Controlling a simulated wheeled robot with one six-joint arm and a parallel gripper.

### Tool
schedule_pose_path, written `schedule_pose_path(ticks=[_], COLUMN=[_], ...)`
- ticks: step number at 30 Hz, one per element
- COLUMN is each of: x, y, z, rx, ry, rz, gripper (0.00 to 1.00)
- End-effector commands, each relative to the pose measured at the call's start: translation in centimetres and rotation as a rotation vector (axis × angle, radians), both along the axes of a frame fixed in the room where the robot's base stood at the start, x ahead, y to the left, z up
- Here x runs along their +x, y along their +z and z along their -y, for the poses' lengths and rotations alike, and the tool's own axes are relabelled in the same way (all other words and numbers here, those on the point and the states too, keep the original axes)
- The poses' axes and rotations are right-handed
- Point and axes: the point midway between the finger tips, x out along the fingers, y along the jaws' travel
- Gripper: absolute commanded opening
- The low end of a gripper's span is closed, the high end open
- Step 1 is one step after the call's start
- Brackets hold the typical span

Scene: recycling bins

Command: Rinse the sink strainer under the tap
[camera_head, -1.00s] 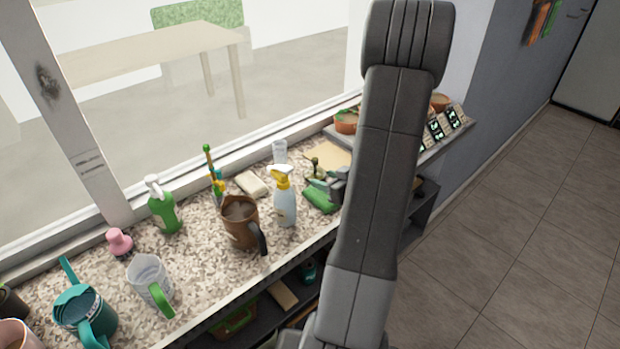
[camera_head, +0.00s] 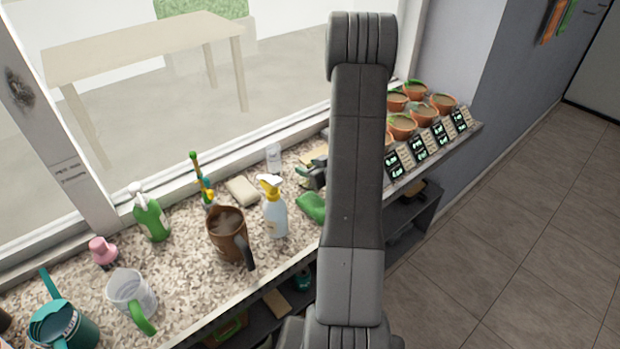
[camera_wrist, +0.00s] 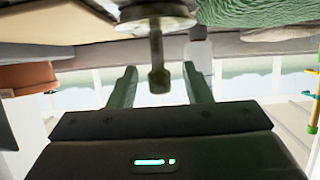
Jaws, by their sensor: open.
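The sink strainer (camera_wrist: 157,78), which I take to be the round metal disc with a dark upright knob, shows at the top middle of the wrist view, where the picture is upside down. My gripper (camera_wrist: 160,68) is open, with one finger on each side of the knob and visible gaps between. In the head view, my gripper (camera_head: 313,175) is at the counter's back right, half hidden by my arm; I cannot make out the strainer there. No tap or running water shows.
A green cloth (camera_head: 312,208) lies beside my gripper. A spray bottle (camera_head: 274,212), brown jug (camera_head: 228,238), pale sponge (camera_head: 242,190) and green soap bottle (camera_head: 150,217) stand or lie to the left. Several potted plants (camera_head: 402,126) and small signs are on the right shelf.

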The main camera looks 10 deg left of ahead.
Motion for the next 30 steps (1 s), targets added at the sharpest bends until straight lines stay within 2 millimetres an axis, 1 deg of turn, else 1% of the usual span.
schedule_pose_path(ticks=[4, 5, 9, 11, 12, 20, 23, 26, 30], x=[0.0, 0.0, 0.0, 0.0, 0.0, 0.0, 0.0, 0.0, 0.0], y=[0.0, 0.0, 0.0, 0.0, 0.0, 0.1, 0.6, 1.8, 4.1], z=[0.0, 0.0, 0.0, 0.1, 0.1, 0.1, 0.1, 0.0, 0.1], rx=[0.0, 0.0, 0.0, 0.0, 0.0, 0.0, -0.001, 0.0, -0.001], ry=[0.0, 0.0, 0.0, 0.0, 0.0, 0.0, 0.0, 0.0, 0.0], rz=[0.0, 0.0, 0.0, 0.0, 0.0, 0.0, 0.002, 0.004, 0.006], gripper=[0.45, 0.43, 0.15, 0.03, 0.0, 0.0, 0.0, 0.0, 0.0])
